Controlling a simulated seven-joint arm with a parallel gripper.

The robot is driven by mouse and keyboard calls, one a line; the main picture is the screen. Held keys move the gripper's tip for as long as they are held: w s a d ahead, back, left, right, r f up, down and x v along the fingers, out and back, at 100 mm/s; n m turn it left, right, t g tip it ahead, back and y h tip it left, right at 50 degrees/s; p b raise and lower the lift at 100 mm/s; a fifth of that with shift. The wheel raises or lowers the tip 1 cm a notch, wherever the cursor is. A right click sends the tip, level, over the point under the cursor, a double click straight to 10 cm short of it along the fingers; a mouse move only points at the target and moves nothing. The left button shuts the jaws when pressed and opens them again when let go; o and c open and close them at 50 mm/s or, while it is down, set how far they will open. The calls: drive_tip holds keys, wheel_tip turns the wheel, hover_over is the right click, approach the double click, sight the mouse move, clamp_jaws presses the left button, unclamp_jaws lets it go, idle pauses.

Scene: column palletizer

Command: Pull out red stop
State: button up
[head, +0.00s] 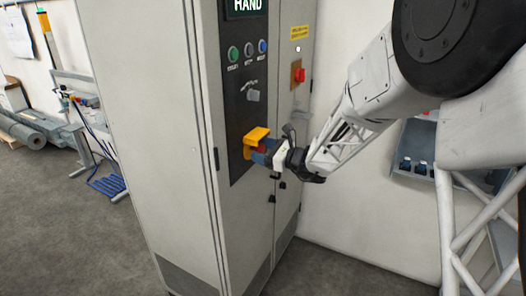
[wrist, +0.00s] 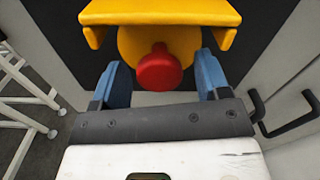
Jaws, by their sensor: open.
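The red stop (wrist: 158,71) is a round red button on a yellow base under a yellow shroud (wrist: 160,12), on the cabinet's front panel. In the wrist view it sits between the two blue fingers of my gripper (wrist: 160,82). The fingers are apart, with a visible gap on each side of the button. In the head view my gripper (head: 262,158) is right at the yellow shroud (head: 257,135), and only a little of the red stop (head: 262,149) shows beneath it.
A black handle (wrist: 285,115) lies right of my gripper in the wrist view.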

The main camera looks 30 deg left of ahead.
drive_tip(key=d, duration=0.7)
drive_tip(key=shift+d, duration=0.35)
drive_tip(key=shift+d, duration=0.1)
idle(0.4)
drive_tip(key=s+d+r+n+t+h, duration=0.1)
drive_tip(key=s+d+n+h, duration=0.4)
drive_tip(key=s+d, duration=0.6)
drive_tip(key=s+d+r+n+h, duration=0.2)
drive_tip(key=s+d+n+h, duration=0.3)
drive_tip(key=s+d, duration=0.7)
drive_tip(key=s+d+r+n+t+h, duration=0.1)
drive_tip(key=s+d+n+h, duration=0.4)
drive_tip(key=d, duration=2.1)
drive_tip(key=s+r+h, duration=0.1)
drive_tip(key=s+h, duration=0.2)
drive_tip(key=s, duration=0.4)
drive_tip(key=shift+d+r+n+t, duration=0.2)
drive_tip(key=shift+r+n+t, duration=0.05)
drive_tip(key=shift+n+t, duration=0.05)
drive_tip(key=shift+c, duration=0.4)
